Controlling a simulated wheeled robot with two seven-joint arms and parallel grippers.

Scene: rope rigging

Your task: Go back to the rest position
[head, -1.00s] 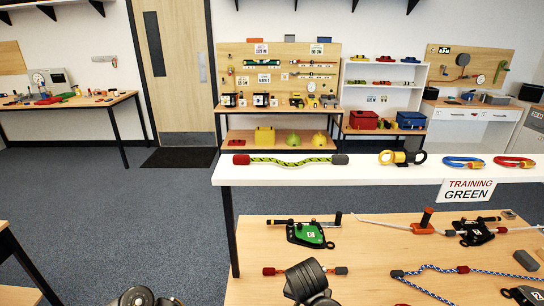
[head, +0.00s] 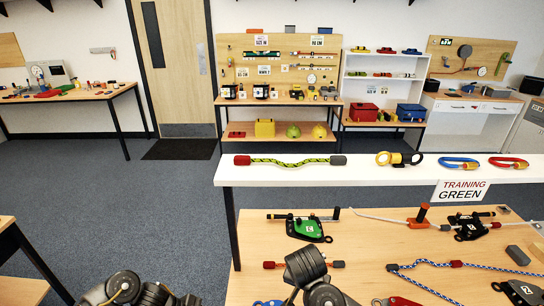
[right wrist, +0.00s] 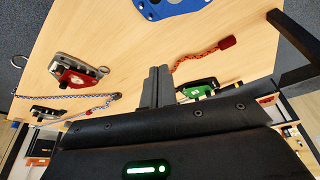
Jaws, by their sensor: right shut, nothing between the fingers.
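My right gripper (right wrist: 157,88) shows in the right wrist view with its two fingers together and nothing between them. It is over the wooden table (right wrist: 125,35), beside an orange rope with a red end (right wrist: 205,54) and a green device (right wrist: 200,88); its height above them is hard to tell. In the head view, only black links of my right arm show at the bottom centre, over the same table (head: 245,225). Links of my left arm show at the bottom left; the left gripper is out of frame.
A white shelf (head: 320,172) above the table's back holds a green rope (head: 290,161), a yellow-black device (head: 398,159) and blue and red loops. Rigging devices and a blue-white rope (head: 430,264) lie on the table. Open carpet (head: 130,215) lies to the left.

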